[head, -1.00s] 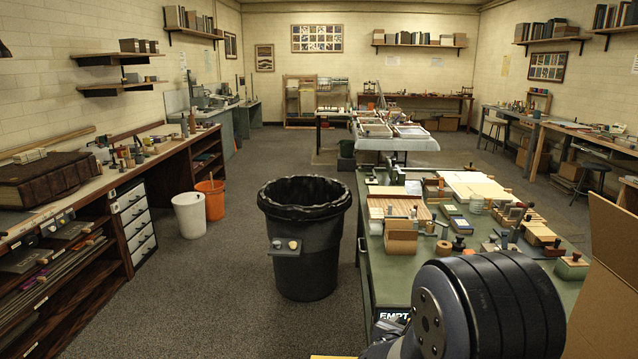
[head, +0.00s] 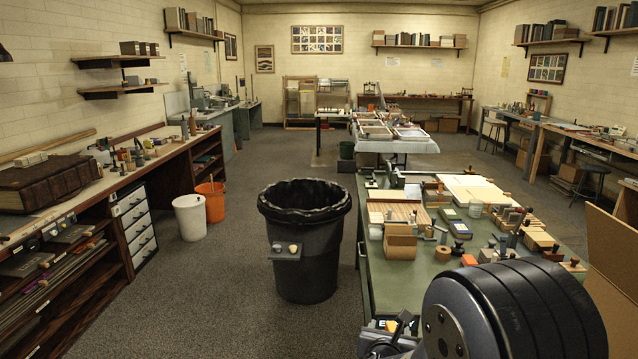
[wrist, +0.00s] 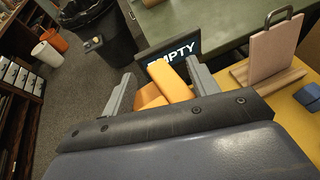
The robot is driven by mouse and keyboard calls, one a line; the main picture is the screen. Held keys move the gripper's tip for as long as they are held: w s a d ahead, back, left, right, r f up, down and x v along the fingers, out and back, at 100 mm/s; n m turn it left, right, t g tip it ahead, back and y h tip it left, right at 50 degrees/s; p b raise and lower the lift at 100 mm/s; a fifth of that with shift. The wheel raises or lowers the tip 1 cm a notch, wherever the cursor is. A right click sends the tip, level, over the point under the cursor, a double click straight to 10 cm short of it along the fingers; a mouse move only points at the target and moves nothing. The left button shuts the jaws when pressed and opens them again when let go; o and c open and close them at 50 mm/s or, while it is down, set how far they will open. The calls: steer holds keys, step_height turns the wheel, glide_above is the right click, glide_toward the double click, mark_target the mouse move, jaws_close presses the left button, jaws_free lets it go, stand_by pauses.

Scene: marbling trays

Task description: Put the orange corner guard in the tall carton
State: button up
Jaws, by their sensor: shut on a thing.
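The orange corner guard (wrist: 172,82) shows between the two fingers of my gripper (wrist: 163,74) in the wrist view. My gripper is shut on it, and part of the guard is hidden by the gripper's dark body. In the head view my dark, rounded arm fills the lower right and the grip itself is hard to make out. A brown cardboard face (head: 612,240) at the right edge of the head view looks like part of the tall carton. The rest of it is cut off, and its inside is not visible. The guard is apart from it.
A green-topped table (head: 425,285) with blocks and small tools stands beyond my arm. A black lined bin (head: 305,265) stands left of it on open carpet. A dark sign reading EMPTY (wrist: 176,52) lies just beyond the guard. A yellow surface (wrist: 290,118) and an upright pinkish board (wrist: 268,52) are on the right.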

mark_target(390, 327)
step_height(390, 327, up, 4)
steer(key=shift+f+p, duration=0.15)
steer(key=shift+p, duration=0.6)
step_height(390, 327, down, 8)
steer(key=b, duration=0.4)
steer(key=shift+b, duration=0.35)
steer(key=shift+d, duration=0.1)
